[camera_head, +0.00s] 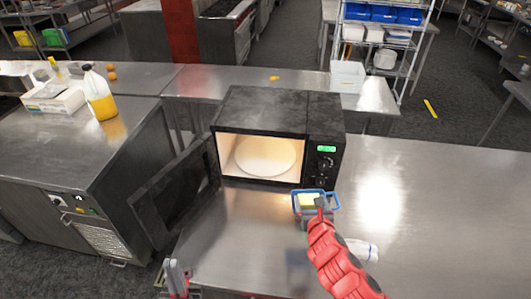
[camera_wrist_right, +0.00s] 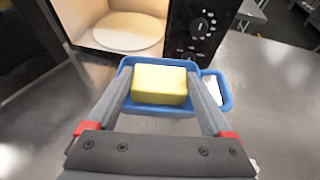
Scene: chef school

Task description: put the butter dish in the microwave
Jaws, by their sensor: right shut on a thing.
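The butter dish (camera_head: 334,196) is a blue-rimmed tray with a yellow block of butter in it. My right gripper (camera_head: 318,204) is shut on it, just in front of the microwave's lower right corner. In the right wrist view the gripper's fingers (camera_wrist_right: 157,80) lie on either side of the butter, within the dish (camera_wrist_right: 226,94). The black microwave (camera_head: 262,108) stands on the steel table, its door (camera_head: 176,198) swung open to the left. Its lit inside holds only a round plate (camera_head: 265,156). My left gripper (camera_head: 177,277) is at the bottom left, mostly out of frame.
The steel table (camera_head: 430,215) is clear to the right of the microwave. A white object (camera_head: 362,250) lies behind my right arm. A counter on the left holds a juice bottle (camera_head: 99,95) and a white box (camera_head: 53,98). The open door bounds the left side of the opening.

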